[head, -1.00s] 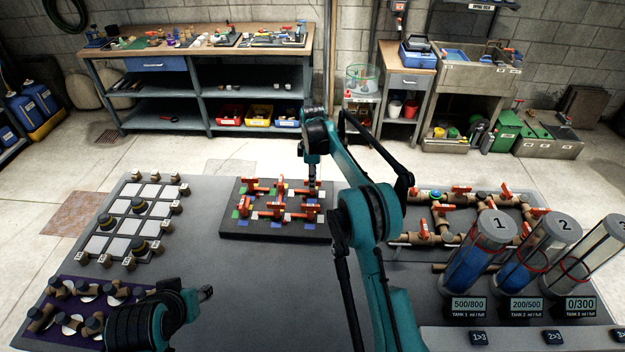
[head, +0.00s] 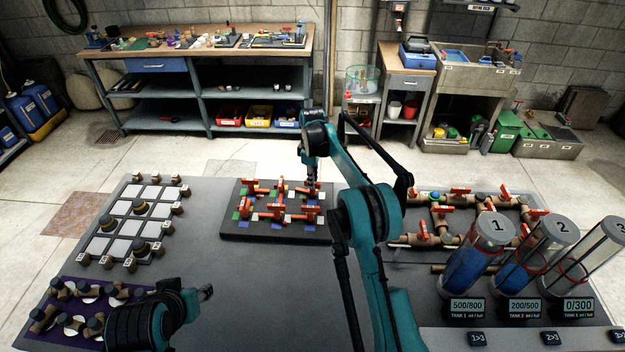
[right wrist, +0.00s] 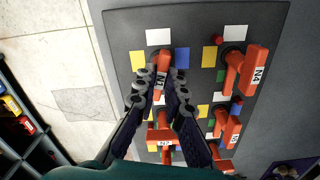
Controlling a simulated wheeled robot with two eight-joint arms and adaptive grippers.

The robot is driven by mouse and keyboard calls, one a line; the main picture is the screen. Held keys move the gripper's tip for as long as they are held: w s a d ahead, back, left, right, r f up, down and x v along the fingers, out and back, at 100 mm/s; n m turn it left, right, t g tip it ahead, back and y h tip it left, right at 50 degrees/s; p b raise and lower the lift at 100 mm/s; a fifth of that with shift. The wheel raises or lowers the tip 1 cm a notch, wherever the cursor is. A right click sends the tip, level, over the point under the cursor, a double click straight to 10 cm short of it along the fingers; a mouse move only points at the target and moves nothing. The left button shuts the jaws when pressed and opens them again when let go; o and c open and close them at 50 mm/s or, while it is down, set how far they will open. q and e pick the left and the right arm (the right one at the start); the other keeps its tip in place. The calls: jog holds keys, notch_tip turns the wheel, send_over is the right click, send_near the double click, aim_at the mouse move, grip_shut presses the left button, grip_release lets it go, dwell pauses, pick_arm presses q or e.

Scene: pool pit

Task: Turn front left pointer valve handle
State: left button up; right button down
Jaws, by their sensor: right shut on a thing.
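A dark board (head: 226,233) carries two rows of red pointer valve handles with coloured squares around them. The front left handle (head: 243,208) in the head view stands clear of both grippers. My right gripper (head: 311,185) is at the back right handle (head: 305,190). In the right wrist view the right gripper (right wrist: 160,86) is shut on that red handle (right wrist: 157,84), with one finger on each side; its label is hard to read. A handle marked N4 (right wrist: 247,70) stands apart to the right. My left gripper (head: 205,292) is low at the left, away from the board; its jaw opening is unclear.
A pad grid with brown fittings (head: 137,222) lies left of the board. A purple mat with pipe fittings (head: 60,338) is at the front left. Pipework with red valves (head: 425,236) and clear tanks (head: 478,255) stand at the right. The table between is bare.

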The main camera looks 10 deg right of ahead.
jog(key=m, duration=0.3)
jog(key=shift+m+p, duration=0.35)
jog(key=shift+m, duration=0.05)
jog(key=m, duration=0.3)
jog(key=shift+m, duration=0.3)
jog(key=m, duration=0.3)
jog(key=shift+m+p, duration=0.3)
jog(key=shift+p, duration=0.1)
jog(key=shift+m, duration=1.7)
jog(key=c, duration=1.6)
grip_release()
notch_tip(320, 180, up, 12)
